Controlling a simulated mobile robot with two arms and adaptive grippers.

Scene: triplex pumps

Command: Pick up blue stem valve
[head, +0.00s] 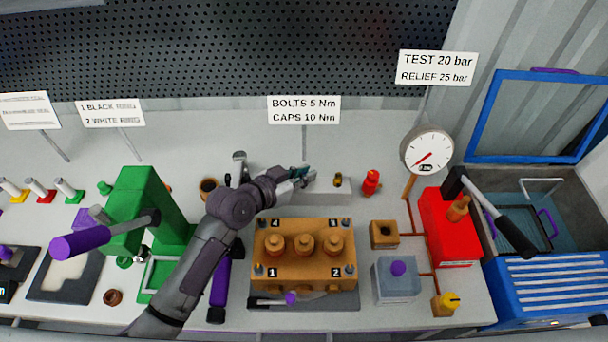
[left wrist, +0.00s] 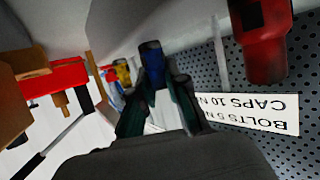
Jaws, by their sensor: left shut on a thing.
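My left gripper (head: 302,174) reaches over the back edge of the brown pump block (head: 303,268) to the small grey stand (head: 322,192) behind it. In the left wrist view its fingers (left wrist: 157,88) are shut on a blue stem valve (left wrist: 152,57). The blue end of the valve sticks out past the fingertips. In the head view the gripper hides most or all of the valve. I cannot tell whether the valve is clear of the stand. My right gripper is in neither view.
A red valve (head: 371,182) stands right of the grey stand, with a small brass part (head: 338,180) between. A sign (head: 304,110) on a thin post rises behind the gripper. A green press (head: 142,208) stands left of my arm, and a red pump (head: 450,230) with gauge (head: 427,151) right.

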